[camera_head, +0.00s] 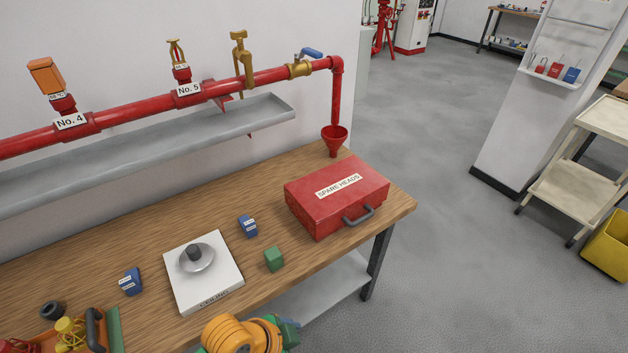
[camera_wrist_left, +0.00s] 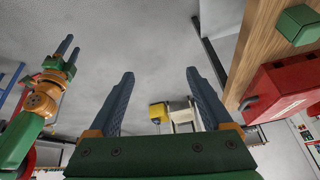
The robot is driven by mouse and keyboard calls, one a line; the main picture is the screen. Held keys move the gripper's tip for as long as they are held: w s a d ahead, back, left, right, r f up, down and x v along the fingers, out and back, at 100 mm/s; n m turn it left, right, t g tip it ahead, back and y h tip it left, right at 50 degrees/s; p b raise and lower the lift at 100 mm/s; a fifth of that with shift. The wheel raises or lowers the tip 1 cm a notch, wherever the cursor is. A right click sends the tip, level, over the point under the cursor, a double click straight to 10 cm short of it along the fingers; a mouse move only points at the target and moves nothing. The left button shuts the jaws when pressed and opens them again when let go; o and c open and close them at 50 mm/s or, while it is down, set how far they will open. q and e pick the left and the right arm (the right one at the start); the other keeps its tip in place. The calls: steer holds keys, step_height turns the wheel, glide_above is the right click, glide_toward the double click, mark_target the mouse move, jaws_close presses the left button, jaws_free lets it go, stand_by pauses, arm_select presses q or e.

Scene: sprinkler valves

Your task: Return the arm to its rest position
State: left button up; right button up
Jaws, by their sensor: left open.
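My left gripper (camera_wrist_left: 159,73) shows in the left wrist view, its two dark blue fingers wide apart with nothing between them. Beyond the gap I see grey floor. The work bench (camera_wrist_left: 258,45) is at the right of that view, apart from the fingers. My other arm is at the left of that view, orange and green, with its small gripper (camera_wrist_left: 68,50) at the top; its jaw state is unclear. In the head view only an orange and green arm part of mine (camera_head: 240,335) shows at the bottom edge, in front of the bench; no fingers are visible there.
On the bench (camera_head: 130,225) stand a red spare heads case (camera_head: 315,203), a white ceiling plate (camera_head: 192,290), blue blocks (camera_head: 248,226), a green block (camera_head: 274,259) and an orange tray (camera_head: 45,343). A red pipe (camera_head: 140,107) runs above.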

arm_select(q)
steer(key=s+a+n+y, duration=0.2)
steer(key=s+a+n, duration=0.1)
steer(key=a+n, duration=0.35)
steer(key=s+a+n+y, duration=0.2)
steer(key=s+a+n, duration=0.1)
steer(key=a+n, duration=0.3)
step_height(320, 180, down, 18)
steer(key=s+a+b, duration=0.1)
steer(key=s+b, duration=0.1)
steer(key=s+a+f+m+g+b, duration=0.1)
steer(key=s+a+f, duration=0.1)
steer(key=s+f, duration=1)
steer(key=shift+s+a+f+g+y, duration=0.2)
steer(key=shift+a+f+g+y, duration=0.1)
steer(key=shift+f+g, duration=0.15)
steer(key=shift+o, duration=0.2)
steer(key=shift+d, duration=0.15)
